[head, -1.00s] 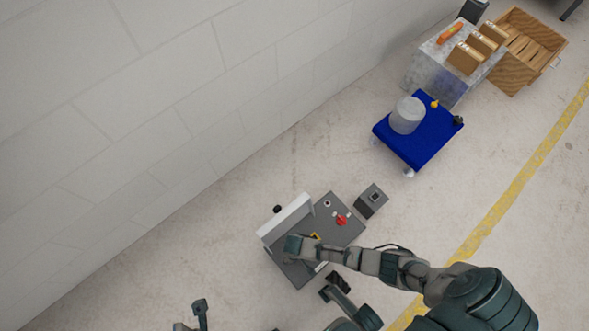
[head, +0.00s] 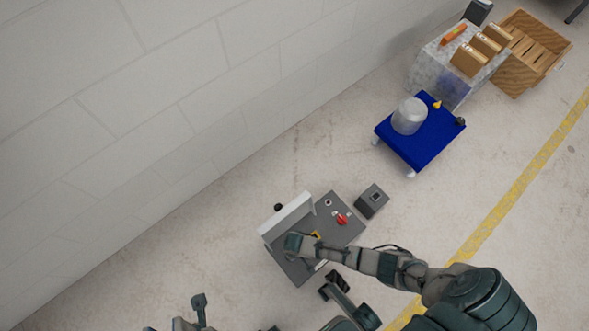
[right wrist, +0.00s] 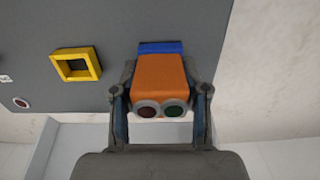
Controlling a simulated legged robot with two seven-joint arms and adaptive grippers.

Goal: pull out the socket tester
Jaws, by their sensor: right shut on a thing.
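The socket tester (right wrist: 160,80) is an orange block with a dark red and a green round lens on its near end. In the right wrist view it sits between the two fingers of my right gripper (right wrist: 160,105), which is shut on it. A blue socket frame (right wrist: 161,47) on the grey panel (right wrist: 225,20) shows just beyond it. I cannot tell how deep the tester sits in the socket. In the head view my right gripper (head: 291,245) is over the panel (head: 338,222) and hides the tester.
A yellow-framed square socket (right wrist: 76,65) is left of the tester. In the head view, a red switch (head: 342,218) is on the panel, a white raised bar (head: 287,216) along its wall side. A small grey box (head: 371,201) stands beside it. A blue cart (head: 425,140) is farther back.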

